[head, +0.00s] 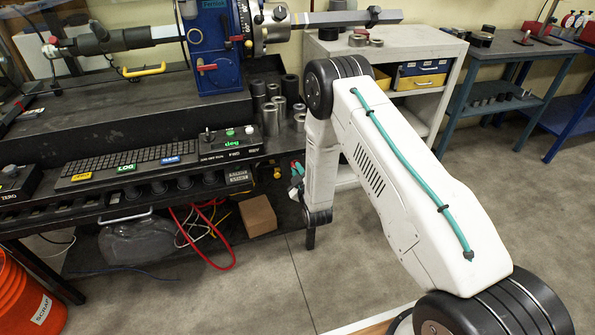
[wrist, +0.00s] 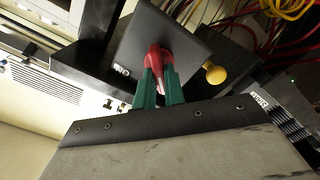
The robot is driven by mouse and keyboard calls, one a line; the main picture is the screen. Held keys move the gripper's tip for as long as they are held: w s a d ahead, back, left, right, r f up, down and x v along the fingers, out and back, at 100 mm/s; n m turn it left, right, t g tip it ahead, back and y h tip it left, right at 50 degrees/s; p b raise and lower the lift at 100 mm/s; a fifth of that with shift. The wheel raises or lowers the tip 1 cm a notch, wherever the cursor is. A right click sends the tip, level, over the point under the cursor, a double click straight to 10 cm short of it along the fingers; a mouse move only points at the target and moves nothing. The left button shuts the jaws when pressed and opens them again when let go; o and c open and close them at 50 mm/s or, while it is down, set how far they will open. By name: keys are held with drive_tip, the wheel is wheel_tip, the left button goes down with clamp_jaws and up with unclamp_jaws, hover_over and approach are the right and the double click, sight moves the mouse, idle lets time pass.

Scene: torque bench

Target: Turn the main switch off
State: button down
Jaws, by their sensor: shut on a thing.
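The main switch is a red handle (wrist: 154,58) on a dark box (wrist: 185,38) in the wrist view. White lettering on the box beside the handle seems to read "ON". My gripper (wrist: 160,82) has two green fingers shut on the red handle from both sides. The fingers hide part of the handle. In the head view my gripper (head: 297,180) is at the right end of the bench, below its top. My arm hides most of the switch box there.
A yellow knob (wrist: 215,73) sits close beside the fingers. Red cables (head: 205,240) and a cardboard box (head: 258,215) are on the lower shelf. The floor (head: 500,190) to the right is clear.

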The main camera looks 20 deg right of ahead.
drive_tip(key=shift+a, duration=0.1)
drive_tip(key=c, duration=1.5)
unclamp_jaws()
drive_tip(key=s, duration=0.8)
drive_tip(key=shift+f, duration=0.1)
